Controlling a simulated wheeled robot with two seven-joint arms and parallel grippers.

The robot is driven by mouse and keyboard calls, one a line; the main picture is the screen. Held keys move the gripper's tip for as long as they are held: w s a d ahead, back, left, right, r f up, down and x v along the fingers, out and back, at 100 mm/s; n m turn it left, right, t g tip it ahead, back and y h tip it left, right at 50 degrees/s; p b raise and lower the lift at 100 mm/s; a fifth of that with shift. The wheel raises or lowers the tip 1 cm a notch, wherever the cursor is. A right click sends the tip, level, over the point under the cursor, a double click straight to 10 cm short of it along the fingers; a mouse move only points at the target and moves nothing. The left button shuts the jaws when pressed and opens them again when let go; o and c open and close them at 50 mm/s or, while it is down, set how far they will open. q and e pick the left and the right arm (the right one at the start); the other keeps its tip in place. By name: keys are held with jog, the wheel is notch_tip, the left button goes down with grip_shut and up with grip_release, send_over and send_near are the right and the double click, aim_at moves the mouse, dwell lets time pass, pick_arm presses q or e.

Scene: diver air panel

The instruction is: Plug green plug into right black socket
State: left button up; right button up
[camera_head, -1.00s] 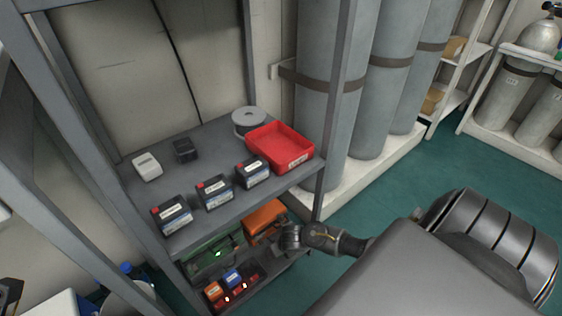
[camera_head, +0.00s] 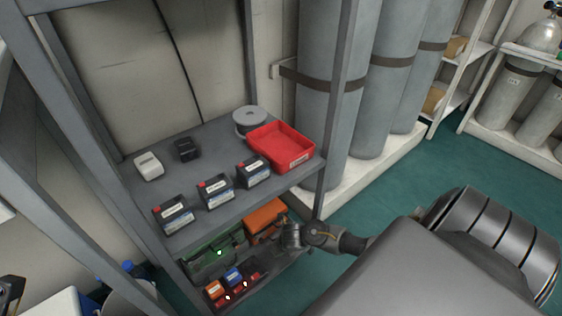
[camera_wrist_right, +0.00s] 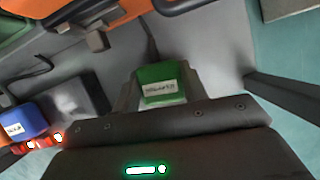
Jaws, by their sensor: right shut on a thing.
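The green plug (camera_wrist_right: 162,83), with a white label, is between the fingers of my right gripper (camera_wrist_right: 158,92) in the right wrist view. The gripper is shut on it, and a dark cable runs up behind it. In the head view my right gripper (camera_head: 282,241) is at the right end of the lower shelf, where the plug cannot be made out. A black socket (camera_wrist_right: 82,96) lies left of the plug in the wrist view, apart from it. A blue plug (camera_head: 233,277) and an orange plug (camera_head: 214,289) stand in a row to its left. My left gripper is not identifiable.
A green case (camera_head: 215,256) and an orange case (camera_head: 266,218) lie behind on the lower shelf. The upper shelf (camera_head: 205,158) above holds several labelled boxes and a red tray (camera_head: 282,146).

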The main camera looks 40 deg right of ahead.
jog(key=shift+r+p, duration=1.2)
jog(key=shift+r, duration=0.15)
